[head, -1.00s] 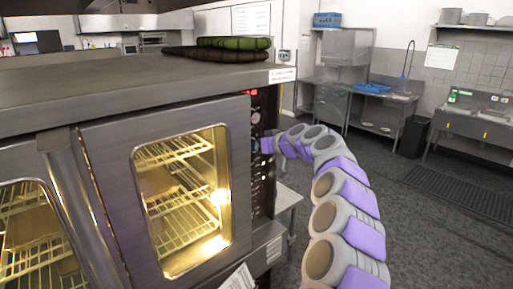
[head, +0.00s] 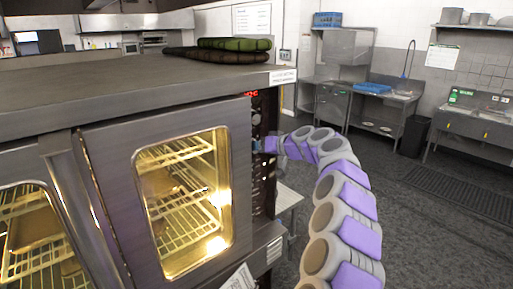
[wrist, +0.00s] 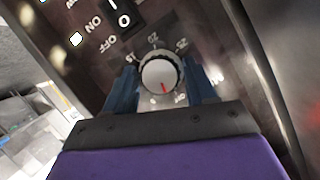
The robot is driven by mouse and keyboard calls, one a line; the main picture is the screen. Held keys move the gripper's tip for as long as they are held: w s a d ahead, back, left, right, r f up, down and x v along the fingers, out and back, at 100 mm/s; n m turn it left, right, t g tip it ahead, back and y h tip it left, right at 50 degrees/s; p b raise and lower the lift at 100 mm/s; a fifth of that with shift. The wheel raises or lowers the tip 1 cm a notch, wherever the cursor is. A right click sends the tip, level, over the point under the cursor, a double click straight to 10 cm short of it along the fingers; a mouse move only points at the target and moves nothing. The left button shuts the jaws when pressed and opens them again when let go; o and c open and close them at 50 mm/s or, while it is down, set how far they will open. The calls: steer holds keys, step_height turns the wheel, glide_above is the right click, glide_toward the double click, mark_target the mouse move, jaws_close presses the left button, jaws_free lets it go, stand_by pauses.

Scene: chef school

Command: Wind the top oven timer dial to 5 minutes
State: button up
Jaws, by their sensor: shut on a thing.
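The timer dial (wrist: 158,74) is a round silver knob with a dark rim and a red mark, seen in the wrist view. The red mark points toward the bottom of the picture. Printed numbers, including 20 and 25, ring it on the dark panel. My gripper (wrist: 163,86) has one blue finger on each side of the dial and is shut on it. In the head view my gripper (head: 269,144) is at the control panel (head: 264,185) on the oven's right front. There the dial is too small and covered to make out.
An ON/OFF rocker switch (wrist: 119,17) sits beside the dial. The oven (head: 110,165) has lit glass doors, and green and dark mitts (head: 232,44) lie on its top. The floor (head: 420,220) to the right is clear, with sinks (head: 480,115) at the back.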

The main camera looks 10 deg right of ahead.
steer(key=shift+d+f+m+g+y+p, duration=0.15)
steer(key=shift+m+y+p, duration=0.6)
steer(key=shift+m, duration=0.5)
steer(key=shift+d+f+m+g+y+p, duration=0.15)
steer(key=shift+m+y+p, duration=0.4)
steer(key=shift+m+y, duration=0.5)
steer(key=shift+m, duration=0.3)
steer(key=o, duration=0.6)
steer(key=shift+o, duration=1.2)
steer(key=shift+d+r, duration=0.1)
steer(key=shift+d, duration=0.05)
steer(key=shift+d, duration=0.15)
steer(key=b+v, duration=0.1)
steer(key=v, duration=1.6)
steer(key=shift+s+r, duration=0.15)
steer(key=shift+r, duration=0.1)
